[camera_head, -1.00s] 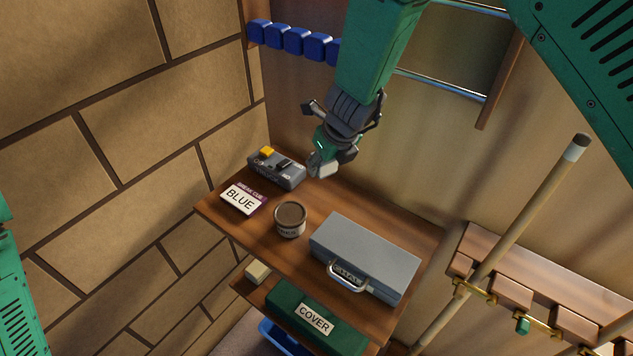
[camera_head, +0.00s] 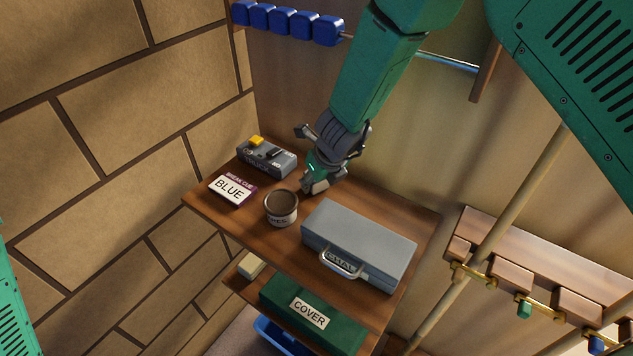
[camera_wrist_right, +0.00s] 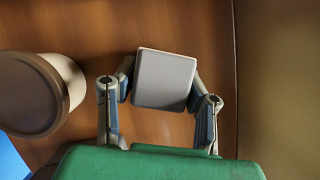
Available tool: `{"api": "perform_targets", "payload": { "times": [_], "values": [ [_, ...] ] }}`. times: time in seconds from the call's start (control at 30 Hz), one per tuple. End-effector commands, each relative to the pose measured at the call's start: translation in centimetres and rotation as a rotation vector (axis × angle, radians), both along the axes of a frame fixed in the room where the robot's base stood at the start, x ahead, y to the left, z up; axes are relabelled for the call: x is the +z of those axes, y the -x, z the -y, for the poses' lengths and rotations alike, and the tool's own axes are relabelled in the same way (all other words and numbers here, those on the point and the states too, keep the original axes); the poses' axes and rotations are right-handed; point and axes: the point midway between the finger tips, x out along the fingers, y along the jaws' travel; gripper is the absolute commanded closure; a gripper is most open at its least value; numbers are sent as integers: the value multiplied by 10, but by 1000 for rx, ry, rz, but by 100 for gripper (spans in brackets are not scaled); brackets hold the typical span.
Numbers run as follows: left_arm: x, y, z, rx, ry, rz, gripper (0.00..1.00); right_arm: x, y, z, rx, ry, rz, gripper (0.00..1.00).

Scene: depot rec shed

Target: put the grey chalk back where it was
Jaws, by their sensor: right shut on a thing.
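My right gripper (camera_head: 314,186) is low over the upper wooden shelf, just behind and to the right of a round tin (camera_head: 281,207). In the right wrist view its two fingers (camera_wrist_right: 160,98) are on either side of a pale grey block, the grey chalk (camera_wrist_right: 165,80), and shut on it. I cannot tell whether the chalk touches the shelf. The tin is also in the wrist view (camera_wrist_right: 38,93), left of the fingers and apart from them. A grey case (camera_head: 358,243) with a partly readable "CHAL" label lies on the shelf at front right. My left gripper is out of view.
A grey box with a yellow button (camera_head: 266,157) and a "BLUE" card (camera_head: 232,188) are on the shelf's left part. Below are a green "COVER" box (camera_head: 312,315) and a pale block (camera_head: 251,265). A wall rack (camera_head: 545,255) and a pole (camera_head: 500,225) stand right.

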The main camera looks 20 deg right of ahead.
Motion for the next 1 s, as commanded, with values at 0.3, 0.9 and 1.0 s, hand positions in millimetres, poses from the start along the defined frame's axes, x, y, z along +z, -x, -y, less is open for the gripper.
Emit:
{"api": "perform_targets", "payload": {
  "times": [0.3,0.9,1.0],
  "values": [
    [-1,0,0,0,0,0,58,-2,0,-1,1,2,-1,42],
    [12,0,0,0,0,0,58,58,22,6,2,3,2,42],
    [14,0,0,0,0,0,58,66,26,7,1,2,-1,42]
  ]
}}
